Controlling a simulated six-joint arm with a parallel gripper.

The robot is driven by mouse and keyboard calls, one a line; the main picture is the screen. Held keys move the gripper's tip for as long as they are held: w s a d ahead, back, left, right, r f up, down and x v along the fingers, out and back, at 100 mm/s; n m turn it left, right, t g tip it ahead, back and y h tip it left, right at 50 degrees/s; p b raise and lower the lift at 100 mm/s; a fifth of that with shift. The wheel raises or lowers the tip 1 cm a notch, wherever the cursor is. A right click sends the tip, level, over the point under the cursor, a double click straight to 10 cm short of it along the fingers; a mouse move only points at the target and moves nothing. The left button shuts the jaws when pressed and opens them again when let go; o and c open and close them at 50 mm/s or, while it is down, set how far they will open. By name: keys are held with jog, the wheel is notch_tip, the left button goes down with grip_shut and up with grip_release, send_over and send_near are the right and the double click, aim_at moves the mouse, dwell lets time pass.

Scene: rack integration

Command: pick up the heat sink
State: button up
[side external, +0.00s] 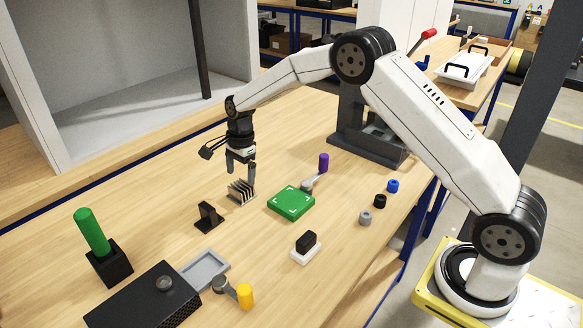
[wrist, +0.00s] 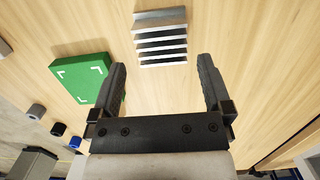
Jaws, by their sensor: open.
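The heat sink (side external: 241,192) is a small finned silver block with dark gaps, lying on the wooden table in the side view. It also shows at the top of the wrist view (wrist: 161,38), just beyond the fingertips. My gripper (side external: 240,172) is open and empty, pointing down just above the heat sink. In the wrist view its two dark fingers (wrist: 162,62) stand wide apart, with bare wood between them and the fins ahead of the gap. I cannot tell the exact height of the fingertips over the table.
A green block with white corner marks (side external: 291,202) lies to the right of the heat sink, and a black bracket (side external: 208,217) stands to its left. A purple-handled part (side external: 322,165) is behind the green block. Small cylinders (side external: 380,201) stand further right. Bare wood surrounds the heat sink.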

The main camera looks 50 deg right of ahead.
aim_at(241, 186)
jog(key=shift+a+f, duration=0.15)
jog(key=shift+f, duration=1.25)
jog(key=shift+a+f, duration=0.1)
jog(key=shift+f, duration=1.3)
jog(key=c, duration=1.1)
jog(key=shift+r, duration=0.1)
